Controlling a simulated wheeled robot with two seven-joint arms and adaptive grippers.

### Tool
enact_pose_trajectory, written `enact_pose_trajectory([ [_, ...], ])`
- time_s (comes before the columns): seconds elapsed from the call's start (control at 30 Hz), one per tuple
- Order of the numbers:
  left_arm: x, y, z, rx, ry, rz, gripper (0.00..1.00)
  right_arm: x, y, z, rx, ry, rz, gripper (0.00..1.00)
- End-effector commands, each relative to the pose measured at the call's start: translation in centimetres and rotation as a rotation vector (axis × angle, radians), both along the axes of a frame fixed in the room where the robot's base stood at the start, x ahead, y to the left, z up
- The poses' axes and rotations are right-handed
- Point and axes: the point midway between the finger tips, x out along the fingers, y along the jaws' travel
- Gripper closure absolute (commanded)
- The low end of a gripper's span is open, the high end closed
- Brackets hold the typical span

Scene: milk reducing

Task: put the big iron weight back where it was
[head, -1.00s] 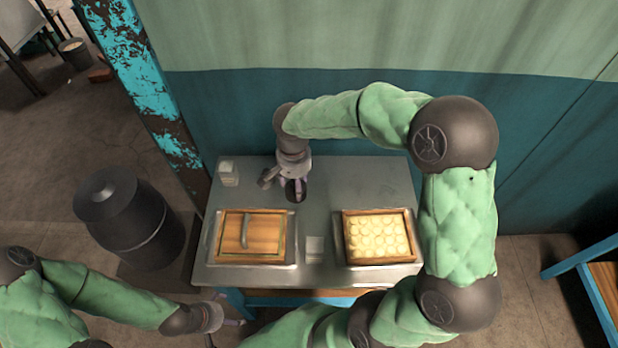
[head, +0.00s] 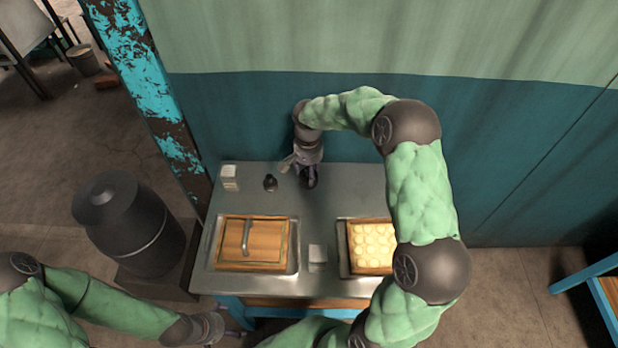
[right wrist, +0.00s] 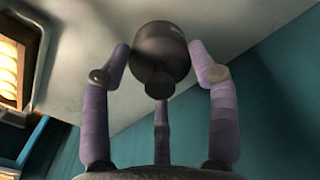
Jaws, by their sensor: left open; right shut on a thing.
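My right gripper (head: 309,181) is at the back middle of the metal table (head: 340,200). It is shut on a dark iron weight, the big one by its look, which shows in the right wrist view (right wrist: 160,52) between the purple fingers, its knob toward the camera. In the head view the weight is mostly hidden by the gripper, and I cannot tell whether it touches the table. A smaller dark weight (head: 270,183) stands on the table just left of the gripper. My left gripper (head: 232,332) is open and empty, low in front of the table's left front edge.
A white block (head: 229,178) stands at the back left, another (head: 317,257) between the trays. A wooden press board with a handle (head: 238,255) lies front left. A wooden box of pale round pieces (head: 372,243) is at right, partly behind my right arm.

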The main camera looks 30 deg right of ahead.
Motion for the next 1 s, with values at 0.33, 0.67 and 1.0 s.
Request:
enact_pose_trajectory([
  [0.33,0.0,0.0,-0.6,0.000,0.000,0.000,0.00,0.9,-0.7,-2.0,-0.001,-0.002,-0.002,0.99],
  [0.67,0.0,0.0,-1.0,0.000,0.000,0.000,0.00,0.9,-0.8,-3.9,-0.002,-0.006,-0.002,0.99],
  [1.0,0.0,0.0,-1.2,0.000,0.000,0.000,0.00,0.7,-0.6,-4.4,0.000,0.000,-0.001,0.26],
])
